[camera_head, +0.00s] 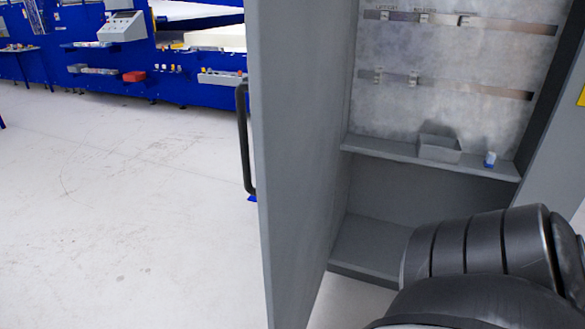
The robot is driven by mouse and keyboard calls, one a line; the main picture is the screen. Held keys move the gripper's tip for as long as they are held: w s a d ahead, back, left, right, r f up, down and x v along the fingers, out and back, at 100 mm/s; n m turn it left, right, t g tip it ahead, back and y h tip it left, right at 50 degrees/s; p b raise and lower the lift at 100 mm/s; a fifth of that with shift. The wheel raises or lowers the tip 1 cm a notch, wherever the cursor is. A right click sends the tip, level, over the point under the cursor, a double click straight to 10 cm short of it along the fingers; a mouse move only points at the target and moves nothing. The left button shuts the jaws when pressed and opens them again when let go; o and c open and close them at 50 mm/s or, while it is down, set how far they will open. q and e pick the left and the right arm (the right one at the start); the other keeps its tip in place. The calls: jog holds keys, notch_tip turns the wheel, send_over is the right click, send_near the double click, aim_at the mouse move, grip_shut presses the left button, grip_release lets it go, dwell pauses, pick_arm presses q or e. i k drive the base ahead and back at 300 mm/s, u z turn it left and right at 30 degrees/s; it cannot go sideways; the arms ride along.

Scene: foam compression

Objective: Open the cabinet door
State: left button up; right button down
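The grey cabinet door (292,150) stands open, swung out toward me, and is seen close to edge-on in the middle of the head view. Its black bar handle (245,140) shows at the door's left side. The open cabinet (440,75) is to the right of the door, with its inside showing. A dark grey and black arm link of mine fills the lower right, in front of the cabinet's opening. Neither gripper shows in this view.
Inside the cabinet, a shelf (400,152) bears a small grey bin (439,148) and a small blue-and-white item (490,159). Metal strips run across the back panel. Pale floor (120,220) left of the door is clear. Blue machinery (190,50) stands far back.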

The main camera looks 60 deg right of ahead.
aim_at(297, 50)
jog(key=k, duration=0.45)
jog(key=z, duration=1.1)
